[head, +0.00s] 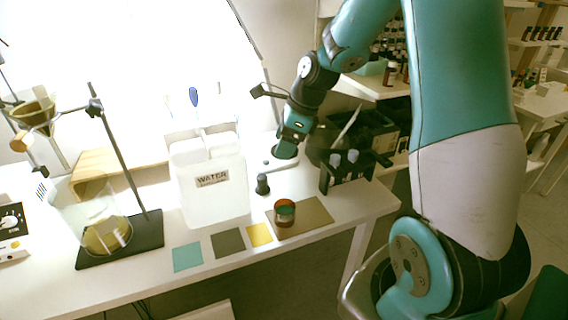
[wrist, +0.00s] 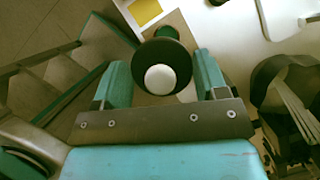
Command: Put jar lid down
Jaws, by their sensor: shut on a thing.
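My gripper (head: 290,140) is above the back right of the table, left of the dark bottle rack. It is shut on the jar lid (head: 284,152), a dark round disc that hangs below the fingers, clear of the mat. In the wrist view the dark lid (wrist: 142,62) with a pale round middle sits between the two teal fingers (wrist: 162,80). The open amber jar (head: 285,214) stands upright on a tan mat (head: 318,214) near the table's front edge. In the wrist view the jar (wrist: 167,32) is partly hidden behind the lid.
A white water canister (head: 212,190) stands left of the jar. A small dark object (head: 262,184) stands between it and the jar. The dark bottle rack (head: 346,172) is at the right. Teal (head: 187,257), grey-brown (head: 229,243) and yellow (head: 260,235) squares lie along the front.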

